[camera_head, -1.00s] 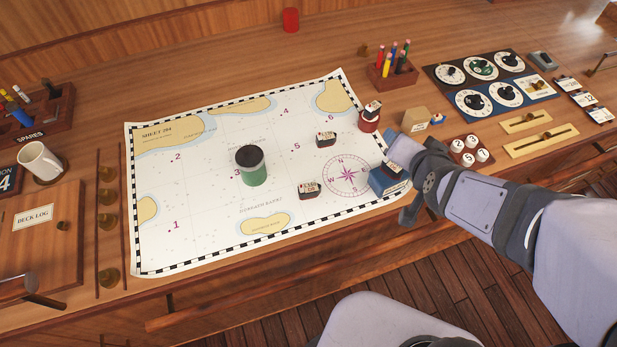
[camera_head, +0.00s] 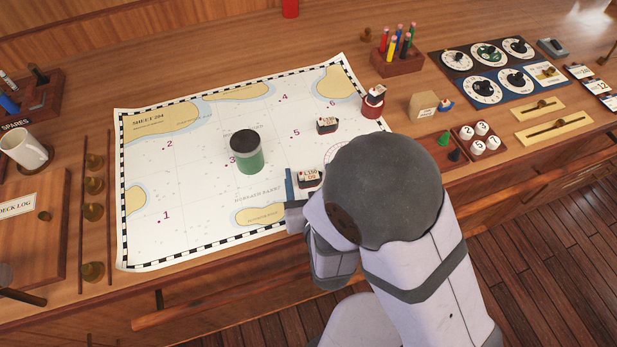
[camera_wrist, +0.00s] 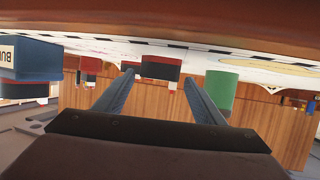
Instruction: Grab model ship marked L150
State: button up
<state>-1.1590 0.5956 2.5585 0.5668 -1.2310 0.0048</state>
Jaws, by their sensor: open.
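The model ship marked L150 (camera_head: 310,177) is a small dark-hulled block with a white labelled top, upright on the chart. In the wrist view a dark and red hull (camera_wrist: 160,69), apparently the same ship, shows upside down between the fingertips. My gripper (camera_wrist: 159,78) is open, with one blue finger on each side of the view. In the head view one blue finger (camera_head: 290,184) is just left of the ship. The other finger is hidden behind my arm. I cannot tell whether a finger touches the ship.
A green cylinder with a black lid (camera_head: 247,158) stands left of the ship. Another small ship (camera_head: 327,125) is behind it. A blue block (camera_wrist: 35,62) shows in the wrist view. The chart's left part is mostly clear.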

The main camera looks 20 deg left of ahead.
aim_at(307, 164)
jog(key=shift+w+a+f, duration=0.1)
jog(key=b+x, duration=0.2)
jog(key=b, duration=0.1)
jog(key=shift+f, duration=0.1)
jog(key=shift+w+a, duration=0.35)
jog(key=shift+w, duration=0.2)
jog(key=shift+w+a+f+p, duration=0.25)
jog(key=shift+w+a+p, duration=0.1)
jog(key=shift+w, duration=0.15)
jog(key=c, duration=1)
